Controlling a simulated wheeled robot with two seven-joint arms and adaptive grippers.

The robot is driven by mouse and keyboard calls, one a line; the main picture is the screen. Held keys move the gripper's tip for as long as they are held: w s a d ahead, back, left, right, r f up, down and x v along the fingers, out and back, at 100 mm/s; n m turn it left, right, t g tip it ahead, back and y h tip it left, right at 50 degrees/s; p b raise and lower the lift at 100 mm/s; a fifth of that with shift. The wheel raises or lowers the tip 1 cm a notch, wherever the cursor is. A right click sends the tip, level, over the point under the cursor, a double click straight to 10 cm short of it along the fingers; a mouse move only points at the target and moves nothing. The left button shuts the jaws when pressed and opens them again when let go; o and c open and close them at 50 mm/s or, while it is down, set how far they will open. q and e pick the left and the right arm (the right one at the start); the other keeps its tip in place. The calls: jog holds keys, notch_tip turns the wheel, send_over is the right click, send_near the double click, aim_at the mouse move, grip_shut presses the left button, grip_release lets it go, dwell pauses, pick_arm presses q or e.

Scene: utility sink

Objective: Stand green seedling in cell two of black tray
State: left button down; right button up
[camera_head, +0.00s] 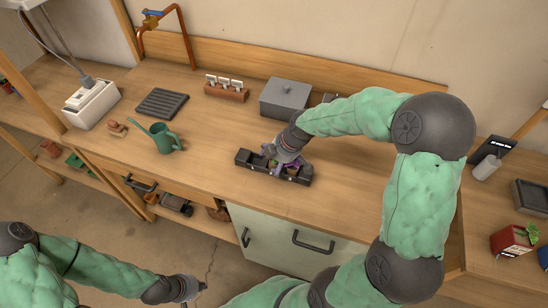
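The black tray (247,160) lies on the wooden counter near its front edge, with a row of cells. My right gripper (282,160) reaches down over the middle of the tray and hides part of it. A small bit of green (272,163), perhaps the green seedling, shows by its fingers; I cannot tell whether it is held or which cell it is in. Purple parts (292,169) show beside the fingers, over the tray's right half. My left gripper (194,291) is low at the front, off the counter and away from the tray; its fingers are too small to read.
A green watering can (164,140) and a dark ribbed tray (162,103) stand left of the black tray. A grey lidded box (285,98) and a terracotta holder with white tags (226,91) stand behind. A red planter (512,241) is far right.

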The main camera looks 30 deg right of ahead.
aim_at(285, 168)
jog(key=shift+s+a, duration=0.1)
jog(key=shift+s, duration=0.1)
jog(key=shift+r+p, duration=0.55)
jog(key=shift+p, duration=0.05)
jog(key=p+v, duration=0.3)
jog(key=v, duration=0.9)
jog(key=shift+w+r, duration=0.2)
jog(key=shift+r, duration=0.05)
